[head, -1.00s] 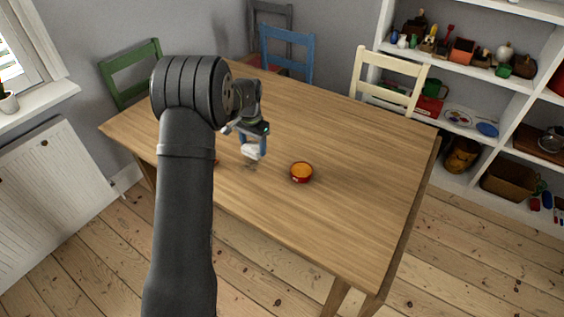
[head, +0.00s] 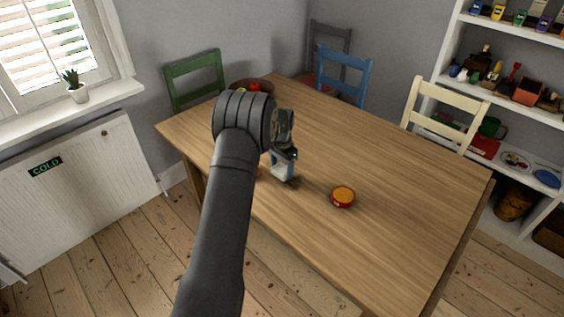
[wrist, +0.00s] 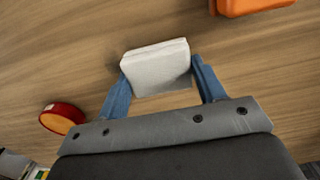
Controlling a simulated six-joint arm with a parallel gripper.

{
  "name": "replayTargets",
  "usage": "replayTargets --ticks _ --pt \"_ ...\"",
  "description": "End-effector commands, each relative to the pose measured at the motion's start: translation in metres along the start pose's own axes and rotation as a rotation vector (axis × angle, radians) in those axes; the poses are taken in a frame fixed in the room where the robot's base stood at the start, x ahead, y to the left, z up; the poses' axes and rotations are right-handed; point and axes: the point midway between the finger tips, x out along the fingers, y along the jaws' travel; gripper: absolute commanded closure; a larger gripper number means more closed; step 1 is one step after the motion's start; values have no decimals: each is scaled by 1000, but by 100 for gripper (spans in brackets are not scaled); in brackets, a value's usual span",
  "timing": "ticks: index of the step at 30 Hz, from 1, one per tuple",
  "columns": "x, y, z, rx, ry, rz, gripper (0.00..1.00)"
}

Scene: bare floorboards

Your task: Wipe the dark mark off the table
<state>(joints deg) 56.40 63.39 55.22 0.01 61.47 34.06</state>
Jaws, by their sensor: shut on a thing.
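My gripper (wrist: 160,85) is shut on a white sponge-like block (wrist: 155,67), gripped between its two blue fingers. In the head view, my gripper (head: 283,166) is low over the near left part of the wooden table (head: 400,190), with the white block (head: 281,174) under it. I cannot tell if the block touches the table. A faint dark mark (head: 293,183) shows just right of the block. In the wrist view, a dark smudge (wrist: 112,64) shows at the block's left edge; the block may hide part of it.
An orange object (wrist: 252,5) is at the wrist view's top. A fruit bowl (head: 252,86) is at the back. The table's right side is clear.

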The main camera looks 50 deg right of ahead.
Motion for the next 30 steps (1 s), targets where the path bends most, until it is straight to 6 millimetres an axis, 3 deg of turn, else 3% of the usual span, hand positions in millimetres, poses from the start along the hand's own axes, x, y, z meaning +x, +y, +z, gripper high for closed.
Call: replayTargets --ticks 6,30 --pt "26 0 0 0 -2 1 55" --pt "26 74 -1 2 -1 1 58"
